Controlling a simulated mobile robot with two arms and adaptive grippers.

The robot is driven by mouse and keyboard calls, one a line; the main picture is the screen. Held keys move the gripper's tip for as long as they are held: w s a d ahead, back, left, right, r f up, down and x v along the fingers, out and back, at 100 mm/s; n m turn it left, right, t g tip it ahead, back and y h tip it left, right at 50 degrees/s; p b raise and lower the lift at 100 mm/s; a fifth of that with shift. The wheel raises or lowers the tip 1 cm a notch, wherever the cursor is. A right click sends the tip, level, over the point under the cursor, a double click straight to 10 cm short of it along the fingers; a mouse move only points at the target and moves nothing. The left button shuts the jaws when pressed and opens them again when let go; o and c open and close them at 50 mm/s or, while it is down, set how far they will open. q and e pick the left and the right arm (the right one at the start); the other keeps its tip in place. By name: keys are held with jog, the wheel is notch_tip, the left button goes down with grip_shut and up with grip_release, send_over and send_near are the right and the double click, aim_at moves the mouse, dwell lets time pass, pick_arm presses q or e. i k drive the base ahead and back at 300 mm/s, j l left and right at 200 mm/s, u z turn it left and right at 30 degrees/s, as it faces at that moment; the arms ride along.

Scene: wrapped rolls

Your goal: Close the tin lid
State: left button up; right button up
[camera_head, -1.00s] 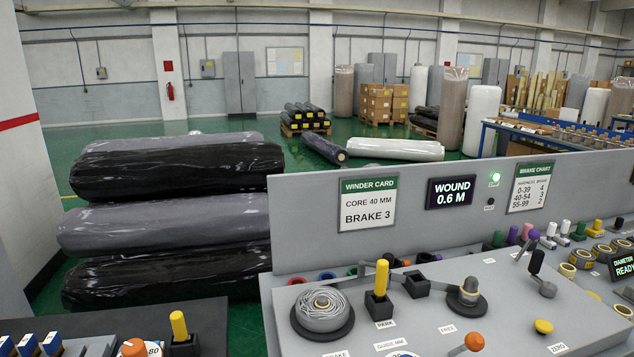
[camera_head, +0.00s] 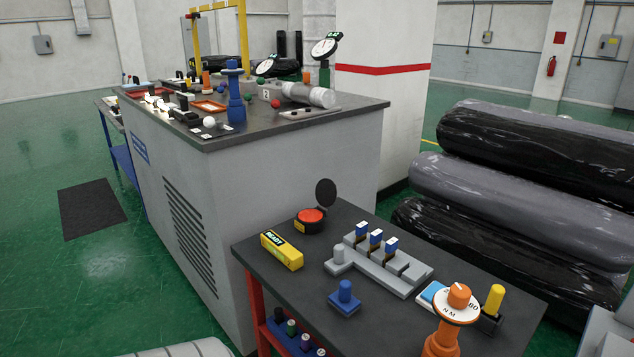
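No thing is plainly marked as a tin. A low round red-orange item (camera_head: 310,216) with a dark base sits at the back left of the dark-topped table (camera_head: 400,325). A round black disc (camera_head: 326,192) stands upright behind it, like a raised lid. I cannot tell whether this is the tin. Neither of my grippers shows in the head view.
A yellow box marked READY (camera_head: 282,250), a grey block with blue-topped levers (camera_head: 385,262), a blue knob (camera_head: 345,297) and an orange dial (camera_head: 455,305) share the table. A grey cabinet (camera_head: 230,190) stands behind. Wrapped rolls (camera_head: 500,190) lie right. Green floor (camera_head: 60,270) is open left.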

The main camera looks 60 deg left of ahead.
aim_at(326, 192)
jog(key=u, duration=1.7)
jog(key=j+u, duration=0.15)
